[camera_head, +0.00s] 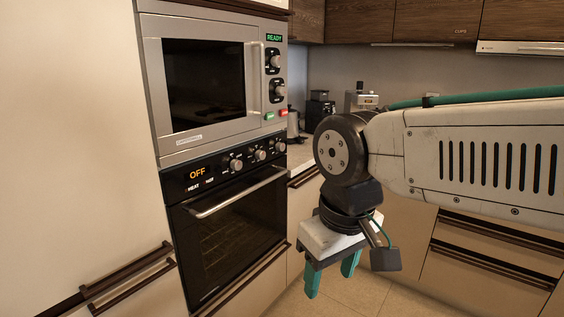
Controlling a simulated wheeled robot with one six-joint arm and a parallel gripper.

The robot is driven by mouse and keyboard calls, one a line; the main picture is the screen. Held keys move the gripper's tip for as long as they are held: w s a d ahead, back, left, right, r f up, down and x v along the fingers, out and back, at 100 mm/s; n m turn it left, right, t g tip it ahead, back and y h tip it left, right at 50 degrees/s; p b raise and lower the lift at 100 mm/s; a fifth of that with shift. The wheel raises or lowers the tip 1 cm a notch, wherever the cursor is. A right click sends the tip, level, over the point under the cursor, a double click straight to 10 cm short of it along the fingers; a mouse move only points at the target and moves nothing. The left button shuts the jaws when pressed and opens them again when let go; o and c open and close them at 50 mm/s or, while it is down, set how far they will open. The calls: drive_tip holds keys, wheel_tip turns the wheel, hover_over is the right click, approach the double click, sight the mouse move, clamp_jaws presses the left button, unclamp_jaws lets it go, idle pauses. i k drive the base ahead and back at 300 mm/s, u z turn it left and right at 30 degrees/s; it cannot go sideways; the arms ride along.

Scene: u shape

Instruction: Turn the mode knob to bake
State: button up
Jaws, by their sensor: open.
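The built-in oven (233,240) has a black control panel (210,172) with an orange "OFF" display at its left. Three round grey knobs sit on the panel: a left knob (236,165), a middle knob (260,155) and a right knob (280,147). Their labels are too small to read, so I cannot tell which is the mode knob or where it points. My gripper (331,278) hangs to the right of the oven, lower than the knobs. Its two teal fingers point down, open and apart, with nothing between them. It touches no knob.
The oven handle (238,192) sticks out below the panel. A microwave (210,80) above shows "READY" and has two knobs and its own handle (254,80). A counter with a coffee machine (361,98) is behind my arm. Drawers with dark handles stand at left and right.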

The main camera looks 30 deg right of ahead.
sight(236, 164)
drive_tip(key=u, duration=1.5)
drive_tip(key=k, duration=0.95)
drive_tip(key=z, duration=1.4)
drive_tip(key=i, duration=1)
